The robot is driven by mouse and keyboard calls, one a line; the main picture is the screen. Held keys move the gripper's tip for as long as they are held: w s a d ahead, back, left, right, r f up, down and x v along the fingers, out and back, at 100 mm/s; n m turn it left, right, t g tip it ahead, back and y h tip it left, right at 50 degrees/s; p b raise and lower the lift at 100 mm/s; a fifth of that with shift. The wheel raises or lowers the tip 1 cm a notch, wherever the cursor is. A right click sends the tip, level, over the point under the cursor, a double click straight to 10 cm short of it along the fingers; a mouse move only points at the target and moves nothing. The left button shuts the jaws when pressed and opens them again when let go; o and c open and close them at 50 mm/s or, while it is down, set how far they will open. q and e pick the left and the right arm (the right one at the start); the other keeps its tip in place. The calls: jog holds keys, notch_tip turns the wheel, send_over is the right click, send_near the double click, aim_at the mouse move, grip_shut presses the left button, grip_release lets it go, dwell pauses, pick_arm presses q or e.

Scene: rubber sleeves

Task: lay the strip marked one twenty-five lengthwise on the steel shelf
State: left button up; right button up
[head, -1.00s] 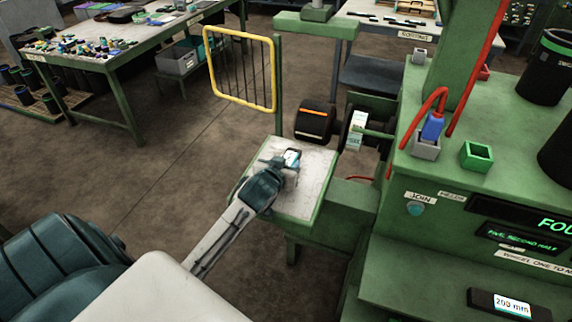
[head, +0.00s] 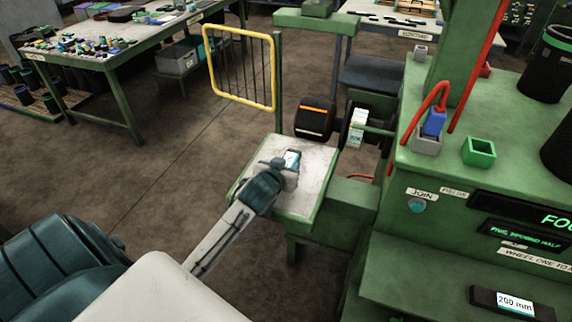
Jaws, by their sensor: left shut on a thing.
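My left gripper (head: 281,164) reaches in from the lower left over a pale, worn tabletop (head: 313,184) with a green frame. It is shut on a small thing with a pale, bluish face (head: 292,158). Most of that thing is hidden by the gripper, and I cannot read any marking on it. I cannot tell whether it touches the tabletop. No strip marked one twenty-five can be made out, and I cannot tell which surface is the steel shelf. My right gripper is not in view.
A yellow-framed guard (head: 240,67) stands behind the tabletop. A dark roller (head: 314,118) and a labelled wheel (head: 357,131) sit at its far side. The green machine (head: 450,160) rises at the right, with a 200 mm display (head: 515,303). A cluttered bench (head: 110,52) stands at the back left.

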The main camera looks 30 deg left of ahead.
pick_arm(q)
jog(key=shift+f, duration=0.2)
jog(key=o, duration=1.1)
jog(key=shift+c, duration=0.2)
